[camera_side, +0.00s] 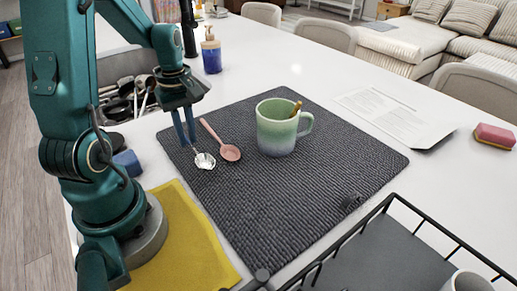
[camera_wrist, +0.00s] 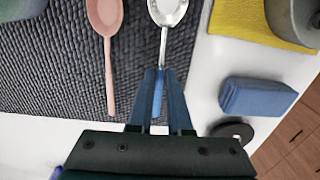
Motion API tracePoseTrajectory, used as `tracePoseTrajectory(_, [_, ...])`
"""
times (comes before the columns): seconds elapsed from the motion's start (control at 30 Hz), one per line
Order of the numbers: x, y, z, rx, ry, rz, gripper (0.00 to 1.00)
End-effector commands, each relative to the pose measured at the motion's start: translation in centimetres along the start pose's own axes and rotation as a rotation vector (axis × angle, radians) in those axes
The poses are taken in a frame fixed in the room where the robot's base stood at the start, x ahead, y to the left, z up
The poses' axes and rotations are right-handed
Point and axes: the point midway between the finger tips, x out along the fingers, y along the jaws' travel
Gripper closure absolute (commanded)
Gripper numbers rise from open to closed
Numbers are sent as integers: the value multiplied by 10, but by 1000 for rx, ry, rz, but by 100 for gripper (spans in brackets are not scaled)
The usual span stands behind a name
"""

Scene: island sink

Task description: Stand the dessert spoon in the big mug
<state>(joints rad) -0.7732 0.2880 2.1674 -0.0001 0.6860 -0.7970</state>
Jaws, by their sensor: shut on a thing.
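A silver spoon with a blue handle has its bowl (camera_side: 204,161) low over the dark mat's left part; I cannot tell whether it touches the mat. My gripper (camera_side: 185,138) points down and is shut on its handle. In the wrist view the blue handle (camera_wrist: 158,95) lies between the fingertips (camera_wrist: 160,74) and the bowl (camera_wrist: 167,11) points away. A pink spoon (camera_side: 230,153) lies just right of it on the mat, also left of it in the wrist view (camera_wrist: 105,18). The big green mug (camera_side: 276,134) stands upright on the mat, right of both spoons, with a brown stick-like thing (camera_side: 297,108) in it.
A wire rack (camera_side: 385,250) stands at the front right. A yellow cloth (camera_side: 190,240) and blue sponge (camera_side: 128,162) lie at left. A soap bottle (camera_side: 211,55) stands behind; papers (camera_side: 395,115) lie right.

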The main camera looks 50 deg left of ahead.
Motion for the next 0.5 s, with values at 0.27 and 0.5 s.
tracePoseTrajectory(0.27, [-52, 1, -1, 0, 5, 5, 100])
tracePoseTrajectory(0.5, [-75, 5, 4, 46, 18, 2, 100])
